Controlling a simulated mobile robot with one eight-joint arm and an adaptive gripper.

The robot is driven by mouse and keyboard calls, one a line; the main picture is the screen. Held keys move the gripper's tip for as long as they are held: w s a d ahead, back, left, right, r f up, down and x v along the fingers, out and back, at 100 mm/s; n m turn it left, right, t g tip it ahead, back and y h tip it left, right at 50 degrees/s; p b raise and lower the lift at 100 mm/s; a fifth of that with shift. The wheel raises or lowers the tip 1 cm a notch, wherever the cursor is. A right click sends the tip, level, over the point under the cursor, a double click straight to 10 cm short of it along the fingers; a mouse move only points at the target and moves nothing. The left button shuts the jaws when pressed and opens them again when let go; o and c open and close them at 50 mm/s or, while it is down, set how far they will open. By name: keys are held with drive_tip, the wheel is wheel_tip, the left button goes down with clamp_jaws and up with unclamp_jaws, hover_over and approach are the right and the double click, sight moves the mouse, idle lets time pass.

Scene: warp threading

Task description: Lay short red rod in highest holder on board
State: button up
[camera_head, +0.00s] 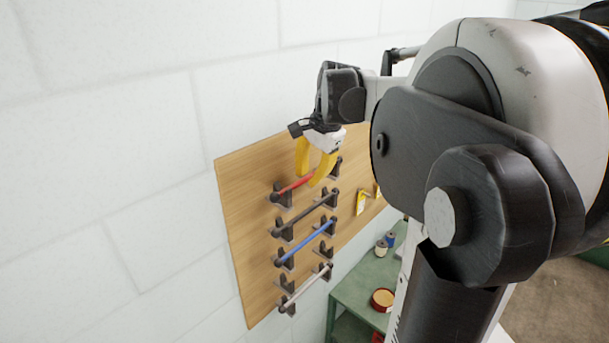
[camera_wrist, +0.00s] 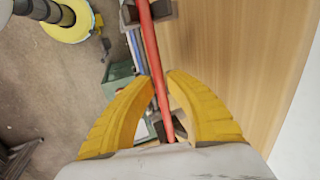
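The short red rod (camera_head: 294,187) is at the top of the wooden board (camera_head: 241,188), near its uppermost holder. The holder's left bracket (camera_head: 281,197) is at the rod's left end; the right bracket (camera_head: 336,167) is partly hidden by my gripper. My gripper (camera_head: 307,181) reaches down from above, with its yellow fingers around the rod. In the wrist view the red rod (camera_wrist: 151,45) runs between the fingertips of my gripper (camera_wrist: 160,79), which close in tightly on both sides. Whether the rod rests fully in both brackets cannot be told.
Below on the board are a dark rod (camera_head: 306,215), a blue rod (camera_head: 309,241) and a pale rod (camera_head: 305,288) in holders. Yellow items (camera_head: 361,203) hang at the right. A green table (camera_head: 352,287) with spools stands below. A white wall (camera_head: 110,150) is at left.

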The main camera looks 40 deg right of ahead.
drive_tip(key=shift+o, duration=0.6)
drive_tip(key=v, duration=1.2)
